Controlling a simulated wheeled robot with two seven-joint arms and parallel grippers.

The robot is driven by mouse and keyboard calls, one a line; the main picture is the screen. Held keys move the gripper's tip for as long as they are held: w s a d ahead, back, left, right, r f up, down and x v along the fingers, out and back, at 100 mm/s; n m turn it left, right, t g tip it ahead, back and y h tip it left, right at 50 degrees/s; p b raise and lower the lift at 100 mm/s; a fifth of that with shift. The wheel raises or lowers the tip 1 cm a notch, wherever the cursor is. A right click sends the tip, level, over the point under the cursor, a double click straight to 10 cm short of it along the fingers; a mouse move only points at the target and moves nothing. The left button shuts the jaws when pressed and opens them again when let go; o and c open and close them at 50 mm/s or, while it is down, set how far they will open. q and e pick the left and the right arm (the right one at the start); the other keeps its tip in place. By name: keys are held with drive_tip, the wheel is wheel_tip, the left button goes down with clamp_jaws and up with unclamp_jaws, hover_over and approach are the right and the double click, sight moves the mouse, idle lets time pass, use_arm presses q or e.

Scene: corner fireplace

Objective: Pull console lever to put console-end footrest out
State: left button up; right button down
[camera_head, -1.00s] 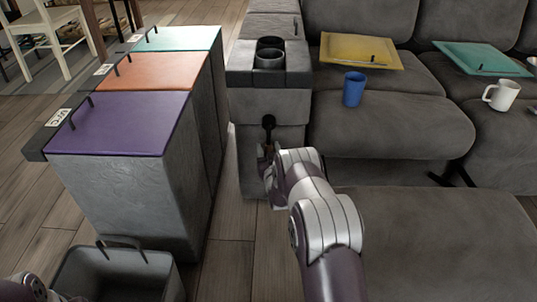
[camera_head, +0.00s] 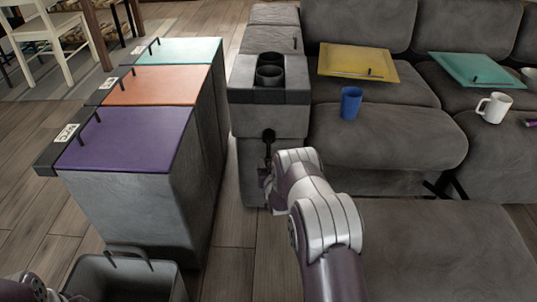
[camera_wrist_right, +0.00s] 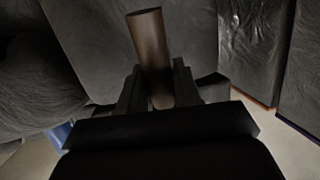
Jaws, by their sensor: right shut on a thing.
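The console (camera_head: 262,120) is the grey block with two black cup holders at the left end of the sofa. Its lever (camera_head: 268,138) shows as a dark pivot and short stem on the console's front face. My right gripper (camera_head: 267,180) is at the stem's lower end, partly hidden by my wrist. In the right wrist view a brown cylindrical lever handle (camera_wrist_right: 150,45) sits between the closed fingers. A grey padded surface (camera_head: 440,240) lies low in front of the console-end seat; I cannot tell whether it is the footrest. My left gripper is out of view.
Bins with purple (camera_head: 125,140), orange (camera_head: 150,85) and teal lids stand left of the console, across a narrow floor gap. A blue cup (camera_head: 350,103), a yellow tray (camera_head: 345,62) and a white mug (camera_head: 493,107) are on the sofa. An open grey bin (camera_head: 120,285) is at bottom left.

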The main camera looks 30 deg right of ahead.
drive_tip(key=r+g+p, duration=0.1)
drive_tip(key=p, duration=0.1)
drive_tip(key=s+a+g+y+p, duration=0.1)
drive_tip(key=p, duration=0.1)
drive_tip(key=shift+s+r+p, duration=0.25)
drive_tip(key=shift+r+p, duration=0.05)
drive_tip(key=shift+r, duration=0.05)
drive_tip(key=shift+s+a+g+y+p, duration=0.15)
drive_tip(key=shift+s+g+y+p, duration=0.2)
drive_tip(key=shift+g+p, duration=0.5)
drive_tip(key=shift+m, duration=0.3)
drive_tip(key=c, duration=0.9)
unclamp_jaws()
drive_tip(key=shift+r, duration=0.1)
